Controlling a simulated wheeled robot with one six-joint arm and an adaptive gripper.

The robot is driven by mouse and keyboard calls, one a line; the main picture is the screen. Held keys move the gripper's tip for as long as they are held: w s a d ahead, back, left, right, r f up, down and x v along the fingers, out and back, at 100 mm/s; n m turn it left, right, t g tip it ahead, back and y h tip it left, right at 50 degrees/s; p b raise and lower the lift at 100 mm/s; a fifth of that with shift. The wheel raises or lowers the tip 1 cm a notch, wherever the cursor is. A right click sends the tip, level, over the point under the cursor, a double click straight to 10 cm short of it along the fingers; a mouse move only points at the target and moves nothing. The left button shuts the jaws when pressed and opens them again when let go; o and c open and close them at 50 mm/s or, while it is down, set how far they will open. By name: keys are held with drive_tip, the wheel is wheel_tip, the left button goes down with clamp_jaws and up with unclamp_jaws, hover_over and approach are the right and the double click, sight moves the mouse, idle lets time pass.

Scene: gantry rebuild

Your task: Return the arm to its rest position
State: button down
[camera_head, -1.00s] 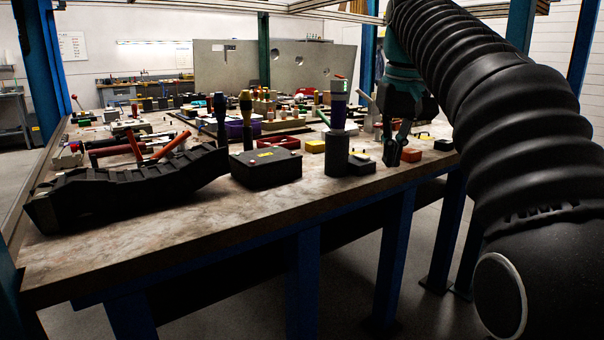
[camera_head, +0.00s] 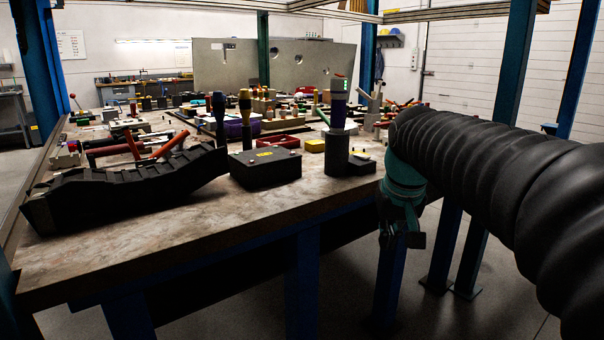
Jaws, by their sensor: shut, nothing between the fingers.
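My arm, in a black ribbed sleeve, reaches in from the right side of the view. Its teal wrist hangs just off the right edge of the workbench (camera_head: 330,195). My gripper (camera_head: 402,238) is below the wrist, small and dark against a blue table leg. It is shut and holds nothing that I can see. The fingers are partly hidden by the wrist and shade. The gripper is beside the bench, apart from the objects on it.
Many parts crowd behind. Blue posts (camera_head: 515,60) rise at the right. The floor right of the bench is open.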

drive_tip(key=s+f+t, duration=0.1)
drive_tip(key=s+f, duration=0.5)
drive_tip(key=s, duration=0.4)
drive_tip(key=s+f, duration=0.6)
drive_tip(key=s, duration=0.4)
drive_tip(key=shift+s+t, duration=0.25)
drive_tip(key=shift+t, duration=0.15)
drive_tip(key=shift+a, duration=0.1)
